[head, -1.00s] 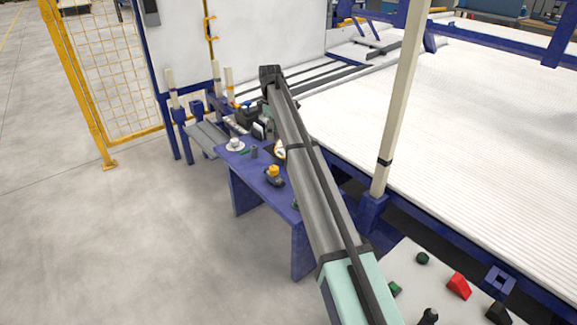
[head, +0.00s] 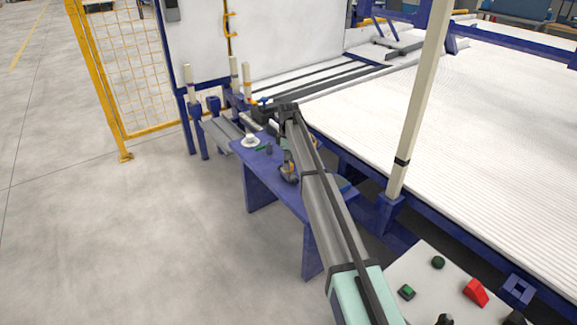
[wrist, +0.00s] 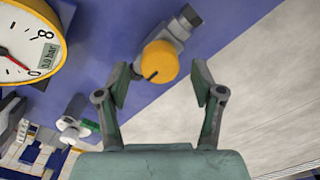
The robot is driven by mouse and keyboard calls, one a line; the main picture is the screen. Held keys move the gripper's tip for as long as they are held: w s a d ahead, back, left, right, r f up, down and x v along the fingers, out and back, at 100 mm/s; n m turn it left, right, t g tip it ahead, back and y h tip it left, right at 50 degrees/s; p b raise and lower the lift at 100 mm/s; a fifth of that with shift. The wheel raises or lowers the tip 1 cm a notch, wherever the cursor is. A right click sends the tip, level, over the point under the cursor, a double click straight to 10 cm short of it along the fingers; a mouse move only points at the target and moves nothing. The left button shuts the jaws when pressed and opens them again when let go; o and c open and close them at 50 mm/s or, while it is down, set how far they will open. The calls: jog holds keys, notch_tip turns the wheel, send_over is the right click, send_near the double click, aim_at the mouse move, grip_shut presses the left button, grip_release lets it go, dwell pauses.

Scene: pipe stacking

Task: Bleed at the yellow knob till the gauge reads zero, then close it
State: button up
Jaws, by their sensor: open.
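The yellow knob (wrist: 158,62) sits on a grey valve body (wrist: 180,28) on the blue bench. A dark mark shows on its near edge. My gripper (wrist: 162,84) is open, one finger on each side of the knob's near side, and no contact is visible. The knob is mostly ahead of the fingertips in the wrist view. The round gauge (wrist: 22,32) with a yellow rim is cut off at the upper left; its small display seems to read 0.0 bar, and a red needle shows. In the head view my arm covers much of the valve area.
The blue bench (head: 258,178) also holds a white round part (head: 250,141) at its far left end. A white fitting (wrist: 72,130) lies lower left in the wrist view. A control panel (head: 420,277) with buttons stands at the front right. Open floor lies left of the bench.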

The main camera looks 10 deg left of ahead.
jog(key=shift+f, duration=0.8)
jog(key=c, duration=1.1)
jog(key=shift+c, duration=0.2)
